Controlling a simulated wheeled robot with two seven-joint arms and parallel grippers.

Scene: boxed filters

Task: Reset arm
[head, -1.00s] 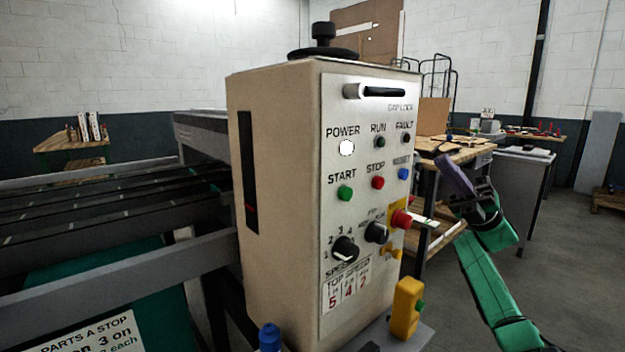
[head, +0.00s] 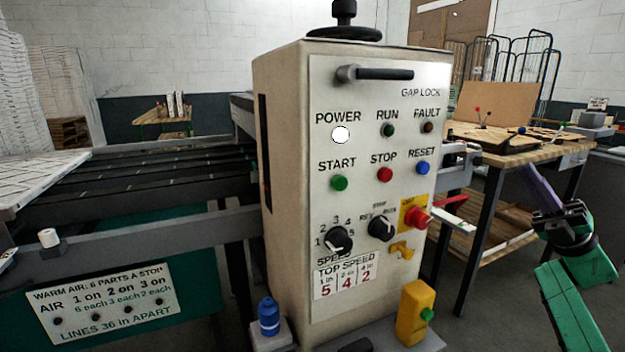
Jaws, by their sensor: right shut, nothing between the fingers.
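My right gripper (head: 537,185) is at the right edge of the head view, at the end of my green arm. Its purple fingers are closed together and point up and to the left, with nothing visible between them. It is apart from the control box (head: 290,180), to the right of its front panel, in front of the wooden workbench. My left gripper is out of view.
The control box has a lit white power lamp (head: 340,135), a red stop knob (head: 418,217) and several buttons. A conveyor (head: 150,245) runs left from it. A blue bottle (head: 269,318) and yellow button box (head: 414,310) stand at its base. A wooden workbench (head: 500,150) stands behind.

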